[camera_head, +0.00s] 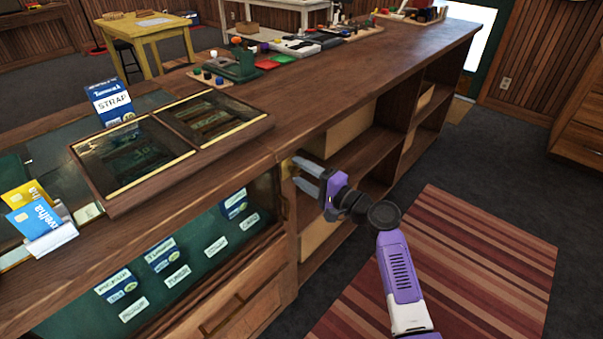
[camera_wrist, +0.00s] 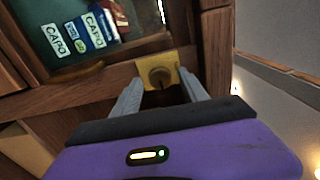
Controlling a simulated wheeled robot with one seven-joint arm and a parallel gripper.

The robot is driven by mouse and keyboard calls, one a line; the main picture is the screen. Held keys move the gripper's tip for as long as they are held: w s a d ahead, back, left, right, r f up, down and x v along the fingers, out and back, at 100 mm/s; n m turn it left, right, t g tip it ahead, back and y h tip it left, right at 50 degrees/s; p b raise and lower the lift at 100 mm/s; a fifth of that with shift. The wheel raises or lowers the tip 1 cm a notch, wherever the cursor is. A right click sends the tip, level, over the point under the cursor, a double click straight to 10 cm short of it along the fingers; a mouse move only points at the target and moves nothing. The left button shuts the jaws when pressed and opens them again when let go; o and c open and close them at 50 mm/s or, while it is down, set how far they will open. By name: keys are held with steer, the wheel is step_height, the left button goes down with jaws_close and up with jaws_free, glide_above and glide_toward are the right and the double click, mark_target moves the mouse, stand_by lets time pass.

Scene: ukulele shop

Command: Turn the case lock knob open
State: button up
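The case lock knob (camera_wrist: 160,76) is a small round brass knob with a slot, on a square brass plate (camera_wrist: 172,60) fixed to the wooden frame of the display case. In the head view the brass plate (camera_head: 287,168) shows at the case's right end, and the knob itself is hard to make out behind the fingers. My gripper (camera_head: 297,171) is open and points at the plate. In the wrist view the knob appears between the two grey fingertips, one to each side. I cannot tell whether the fingers touch it.
The glass-fronted display case (camera_head: 185,262) holds several small boxes and labels. A framed glass lid (camera_head: 172,146) lies on the counter (camera_head: 330,80). Open shelves (camera_head: 392,150) are right of the knob. A striped rug (camera_head: 450,270) covers the floor in front.

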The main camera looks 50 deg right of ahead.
steer(key=s, duration=0.7)
steer(key=shift+s+d, duration=0.15)
steer(key=shift+s, duration=0.25)
steer(key=shift+d, duration=0.1)
stand_by(0.4)
steer(key=s+f+n+g+h, duration=0.2)
steer(key=s+n+h, duration=0.2)
steer(key=s+h, duration=0.3)
steer(key=s+a+r+n+y+p, duration=0.2)
steer(key=s+a+n, duration=0.5)
steer(key=s+a, duration=0.5)
steer(key=s+a+r+n+g+y+p, duration=0.1)
steer(key=s+a+r+n+y, duration=0.3)
steer(key=s+a, duration=0.8)
steer(key=a+r+n+p, duration=0.1)
steer(key=a+n, duration=0.1)
steer(key=shift+s+r+n, duration=0.3)
steer(key=shift+s+n, duration=0.05)
steer(key=shift+n, duration=0.05)
